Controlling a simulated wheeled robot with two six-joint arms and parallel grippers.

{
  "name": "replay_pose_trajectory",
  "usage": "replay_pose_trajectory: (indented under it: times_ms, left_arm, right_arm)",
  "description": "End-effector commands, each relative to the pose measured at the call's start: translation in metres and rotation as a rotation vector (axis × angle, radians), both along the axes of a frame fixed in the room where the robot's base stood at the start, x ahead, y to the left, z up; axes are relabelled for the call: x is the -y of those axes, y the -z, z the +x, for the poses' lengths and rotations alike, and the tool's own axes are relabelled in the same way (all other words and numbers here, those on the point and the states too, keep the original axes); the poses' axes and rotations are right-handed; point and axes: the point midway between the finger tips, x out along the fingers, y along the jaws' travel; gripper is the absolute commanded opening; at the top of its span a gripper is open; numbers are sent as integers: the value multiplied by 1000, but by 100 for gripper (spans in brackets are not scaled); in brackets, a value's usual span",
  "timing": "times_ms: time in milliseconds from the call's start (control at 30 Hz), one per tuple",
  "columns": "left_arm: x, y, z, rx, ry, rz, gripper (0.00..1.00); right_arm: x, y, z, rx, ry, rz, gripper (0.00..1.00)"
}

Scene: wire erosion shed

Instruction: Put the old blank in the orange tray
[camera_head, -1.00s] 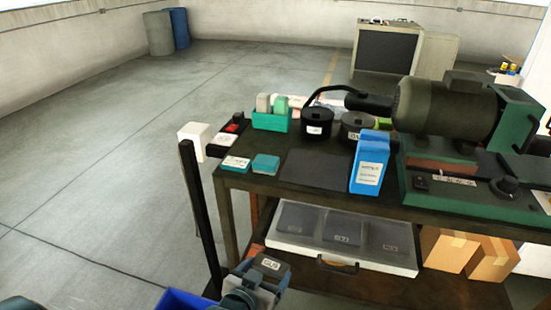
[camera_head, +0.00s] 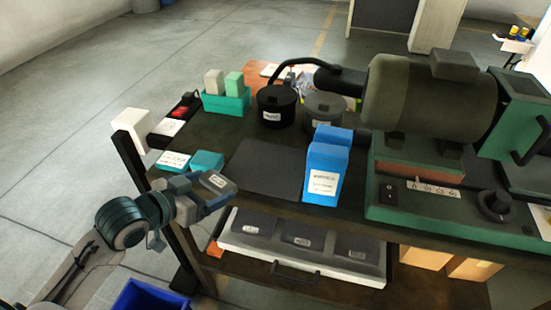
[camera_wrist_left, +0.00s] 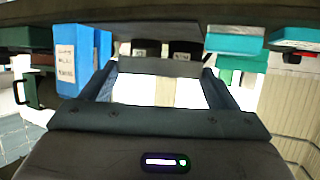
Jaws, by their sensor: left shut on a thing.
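My left gripper (camera_head: 200,200) is shut on a dark grey block with a pale label (camera_head: 219,182), which I take to be the old blank; the label is too small to read. The gripper holds it at the left front corner of the bench, near the top's edge. In the left wrist view a grey face (camera_wrist_left: 160,67) shows between the fingers. A small orange patch (camera_head: 214,251) shows on the lower shelf, left of the pale case; I cannot tell whether it is the orange tray, as most is hidden. My right gripper is out of view.
A dark mat (camera_head: 268,168), blue boxes (camera_head: 325,175), teal boxes (camera_head: 207,161), black pots (camera_head: 276,106) and a green machine (camera_head: 440,205) stand on the bench. A pale case with dark blocks (camera_head: 372,278) lies below. A blue bin (camera_head: 150,295) is at the bottom left.

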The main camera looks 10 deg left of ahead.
Motion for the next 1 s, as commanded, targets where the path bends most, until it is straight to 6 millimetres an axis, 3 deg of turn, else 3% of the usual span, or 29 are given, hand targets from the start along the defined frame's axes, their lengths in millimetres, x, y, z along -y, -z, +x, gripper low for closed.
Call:
replay_pose_trajectory:
  times_ms: [167, 467, 767, 1000]
  left_arm:
    - [2, -4, 4, 5, 7, -4, 42]
    - [17, -3, 31, 6, 6, -9, 42]
    - [38, 0, 66, 5, 7, -9, 42]
    - [61, 4, 105, 3, 8, -7, 42]
  right_arm:
    - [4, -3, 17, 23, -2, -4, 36]
    - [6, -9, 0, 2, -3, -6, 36]
    - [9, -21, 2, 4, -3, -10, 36]
    - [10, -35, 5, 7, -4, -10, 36]
